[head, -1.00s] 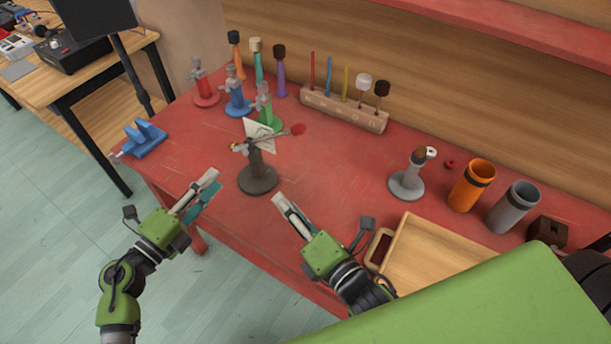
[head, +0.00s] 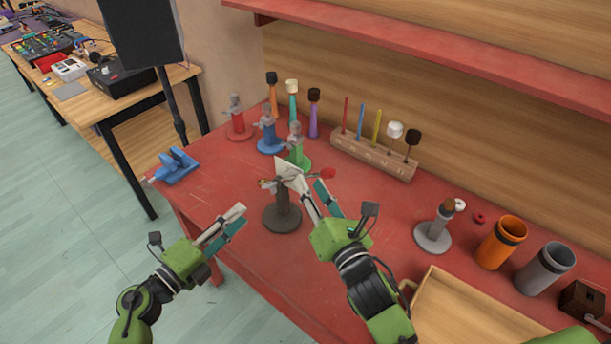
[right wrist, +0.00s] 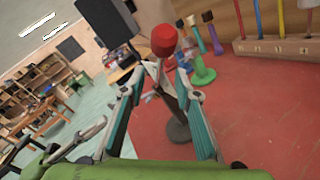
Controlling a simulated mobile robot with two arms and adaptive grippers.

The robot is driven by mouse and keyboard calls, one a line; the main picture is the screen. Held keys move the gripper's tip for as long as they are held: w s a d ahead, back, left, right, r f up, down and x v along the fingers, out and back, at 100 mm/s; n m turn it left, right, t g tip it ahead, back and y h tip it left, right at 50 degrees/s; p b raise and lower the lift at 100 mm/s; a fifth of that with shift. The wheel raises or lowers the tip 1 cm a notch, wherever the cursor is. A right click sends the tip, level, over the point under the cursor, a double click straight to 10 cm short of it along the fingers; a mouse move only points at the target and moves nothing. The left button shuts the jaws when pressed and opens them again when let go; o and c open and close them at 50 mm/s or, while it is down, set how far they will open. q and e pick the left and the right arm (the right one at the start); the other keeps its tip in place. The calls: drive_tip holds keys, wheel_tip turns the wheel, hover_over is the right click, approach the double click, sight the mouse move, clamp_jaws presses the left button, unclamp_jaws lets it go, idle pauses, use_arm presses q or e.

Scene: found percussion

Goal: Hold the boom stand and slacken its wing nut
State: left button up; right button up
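The boom stand (head: 283,216) stands upright on the red bench, with a round dark base and a short post. Its thin boom ends in a red tip (head: 327,173), which also shows in the right wrist view (right wrist: 164,40). A small brass-coloured part (head: 265,183) is at the boom's left end; I cannot make out the wing nut clearly. My right gripper (head: 304,175) is open at the boom's right side, partly hiding it; the wrist view shows the stand beyond its parted fingers. My left gripper (head: 241,214) looks open and empty, left of the post and apart from it.
A blue vice (head: 176,166) is at the left edge. A grey stand (head: 433,236), orange cup (head: 501,243) and wooden tray (head: 428,290) are at right.

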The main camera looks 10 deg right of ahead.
sight(305, 176)
drive_tip(key=shift+w+a, duration=0.2)
drive_tip(key=shift+w, duration=0.9)
drive_tip(key=shift+w+a, duration=0.15)
drive_tip(key=shift+w, duration=0.9)
clamp_jaws()
drive_tip(key=shift+s+f, duration=0.1)
drive_tip(key=shift+f, duration=0.1)
